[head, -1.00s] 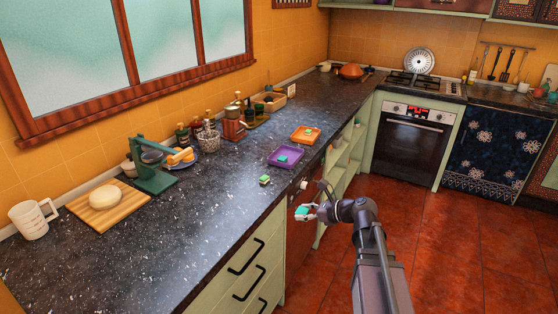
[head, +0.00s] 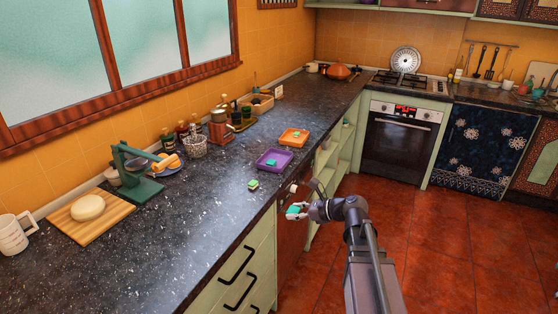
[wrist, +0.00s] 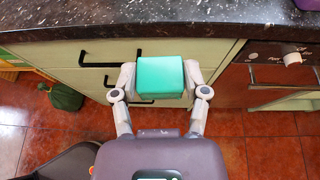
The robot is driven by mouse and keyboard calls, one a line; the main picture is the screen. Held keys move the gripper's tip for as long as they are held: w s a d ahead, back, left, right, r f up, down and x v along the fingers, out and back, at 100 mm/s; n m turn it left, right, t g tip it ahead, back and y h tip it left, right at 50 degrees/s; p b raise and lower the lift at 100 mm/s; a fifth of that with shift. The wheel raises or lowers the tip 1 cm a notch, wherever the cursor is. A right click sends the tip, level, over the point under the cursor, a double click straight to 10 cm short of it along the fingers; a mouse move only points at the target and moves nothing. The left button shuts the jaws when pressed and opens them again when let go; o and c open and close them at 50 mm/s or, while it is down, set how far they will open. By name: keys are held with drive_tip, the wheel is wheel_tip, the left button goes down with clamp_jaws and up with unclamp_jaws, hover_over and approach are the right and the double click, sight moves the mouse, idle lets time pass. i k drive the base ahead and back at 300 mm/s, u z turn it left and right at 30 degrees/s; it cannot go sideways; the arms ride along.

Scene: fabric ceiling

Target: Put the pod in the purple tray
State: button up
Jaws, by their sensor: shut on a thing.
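A teal, box-shaped pod (wrist: 160,78) is held between the two fingers of my gripper (wrist: 160,84). In the head view my gripper (head: 297,211) is beside the counter's front edge, out over the floor, with the teal pod showing in it. The purple tray (head: 262,162) lies on the counter near the front edge, beyond and to the left of my gripper. A small teal piece (head: 271,163) lies in that tray. In the wrist view only a sliver of purple shows at the top right corner.
A small green and yellow block (head: 253,184) lies on the counter before the purple tray. An orange tray (head: 294,138) with a green piece stands behind it. The dark counter edge (wrist: 110,22) and drawer handles are in front of my gripper. The red floor (head: 430,240) is clear.

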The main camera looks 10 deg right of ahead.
sight(278, 159)
drive_tip(key=i, duration=0.9)
drive_tip(key=u, duration=0.05)
